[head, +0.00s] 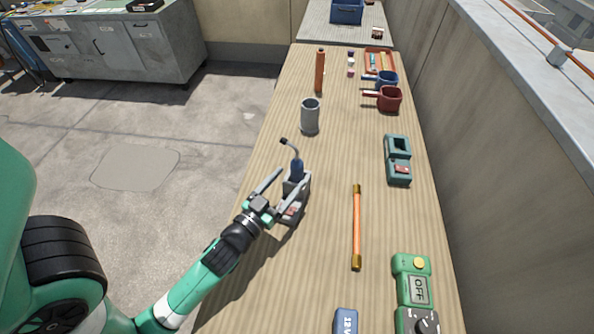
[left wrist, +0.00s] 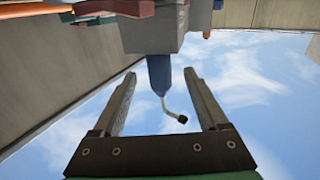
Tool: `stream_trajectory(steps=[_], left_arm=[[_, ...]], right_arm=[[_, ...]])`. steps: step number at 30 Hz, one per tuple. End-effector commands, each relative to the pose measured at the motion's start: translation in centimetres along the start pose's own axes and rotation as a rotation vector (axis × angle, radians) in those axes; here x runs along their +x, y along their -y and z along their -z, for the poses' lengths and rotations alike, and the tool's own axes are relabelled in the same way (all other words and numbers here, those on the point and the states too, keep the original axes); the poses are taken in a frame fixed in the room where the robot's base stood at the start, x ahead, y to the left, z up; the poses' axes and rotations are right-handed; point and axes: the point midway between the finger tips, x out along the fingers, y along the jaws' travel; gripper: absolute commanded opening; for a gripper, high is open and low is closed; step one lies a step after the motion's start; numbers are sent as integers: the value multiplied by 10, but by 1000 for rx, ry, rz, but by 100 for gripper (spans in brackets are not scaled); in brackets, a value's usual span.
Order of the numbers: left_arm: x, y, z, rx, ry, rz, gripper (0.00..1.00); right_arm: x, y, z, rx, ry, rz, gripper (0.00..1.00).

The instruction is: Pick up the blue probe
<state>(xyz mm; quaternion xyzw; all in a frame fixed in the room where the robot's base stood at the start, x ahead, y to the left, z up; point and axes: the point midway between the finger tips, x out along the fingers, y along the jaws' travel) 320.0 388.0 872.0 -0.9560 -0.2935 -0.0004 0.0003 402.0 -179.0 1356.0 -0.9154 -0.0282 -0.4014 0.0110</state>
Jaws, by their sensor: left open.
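The blue probe (head: 297,168) stands upright in a grey holder (head: 294,208) near the left edge of the wooden bench. A thin bent lead with a dark tip rises from its top. My left gripper (head: 292,180) is open at the holder, with its fingers pointing toward the probe. In the left wrist view the probe (left wrist: 159,74) appears upside down between the two open fingers, with a gap on each side. I cannot tell how far beyond the fingertips it stands. The grey holder (left wrist: 155,35) is also there. My right gripper is not in view.
A grey cup (head: 310,117) and a brown cylinder (head: 320,72) stand behind the holder. A wall borders the bench's right side.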

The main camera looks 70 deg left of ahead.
Motion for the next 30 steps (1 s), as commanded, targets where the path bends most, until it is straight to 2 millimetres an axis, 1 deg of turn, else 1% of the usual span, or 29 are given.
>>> stream_trajectory(steps=[3, 7, 9, 11, 14, 18, 19, 23, 24, 26, 27, 29, 30], left_arm=[[7, 0, 3, -1, -1, 1, 76], [29, 0, 10, -2, -3, 2, 76], [41, 0, 8, -2, -2, 1, 76], [48, 0, 8, -1, -2, 1, 76], [52, 0, 8, 0, 1, 1, 76], [52, 0, 8, 0, 1, 1, 76], [52, 0, 8, 0, 1, 1, 74], [52, 0, 8, 0, 1, 0, 51], [52, -1, 8, 0, 1, 0, 44], [51, -1, 8, 0, 1, 0, 33], [51, -1, 8, 0, 1, 0, 26], [51, -1, 8, 0, 1, 0, 15], [51, -1, 8, 0, 1, 0, 8]], right_arm=[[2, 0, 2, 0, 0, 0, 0], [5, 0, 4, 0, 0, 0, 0], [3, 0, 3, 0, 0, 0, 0], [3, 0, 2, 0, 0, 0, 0], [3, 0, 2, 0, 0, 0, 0], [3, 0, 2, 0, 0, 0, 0], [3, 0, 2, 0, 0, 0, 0], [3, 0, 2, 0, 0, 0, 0], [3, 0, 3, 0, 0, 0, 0], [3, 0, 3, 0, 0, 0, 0], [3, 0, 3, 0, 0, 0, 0], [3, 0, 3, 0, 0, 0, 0], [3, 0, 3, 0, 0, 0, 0]])
